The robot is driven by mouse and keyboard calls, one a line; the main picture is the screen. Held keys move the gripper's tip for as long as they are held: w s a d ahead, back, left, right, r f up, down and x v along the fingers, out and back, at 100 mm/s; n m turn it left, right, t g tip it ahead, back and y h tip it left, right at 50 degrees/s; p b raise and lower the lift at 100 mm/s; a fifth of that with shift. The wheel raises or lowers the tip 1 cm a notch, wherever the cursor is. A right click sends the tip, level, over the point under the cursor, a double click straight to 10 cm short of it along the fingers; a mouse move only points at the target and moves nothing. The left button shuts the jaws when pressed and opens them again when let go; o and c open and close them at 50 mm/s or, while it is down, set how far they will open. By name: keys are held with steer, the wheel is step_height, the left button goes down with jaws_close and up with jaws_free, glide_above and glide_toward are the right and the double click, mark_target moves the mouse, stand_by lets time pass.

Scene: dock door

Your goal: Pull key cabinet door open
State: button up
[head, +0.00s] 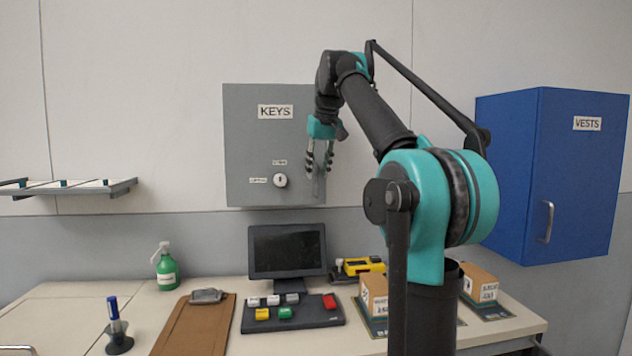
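The key cabinet (247,145) is a grey box on the wall, labelled KEYS. Its door looks closed. A round lock or knob (280,181) sits low on its front, with small labels above and to the left of it. My gripper (319,181) hangs in front of the cabinet's right part, fingers pointing down, to the right of the lock. The fingers look apart, with a grey vertical piece, perhaps the cabinet's handle, showing between or behind them. I cannot tell whether they touch it. My arm hides part of the cabinet's right edge.
A blue VESTS cabinet (567,180) hangs at the right. Below, the desk (65,300) carries a monitor (287,251), a keypad (315,314), a clipboard (195,325), a green spray bottle (166,268), a yellow device (362,266) and boxes (373,294). A shelf (70,188) is at left.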

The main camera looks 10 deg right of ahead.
mark_target(317, 175)
steer(key=shift+x, duration=1.9)
steer(key=shift+c, duration=0.3)
jaws_close()
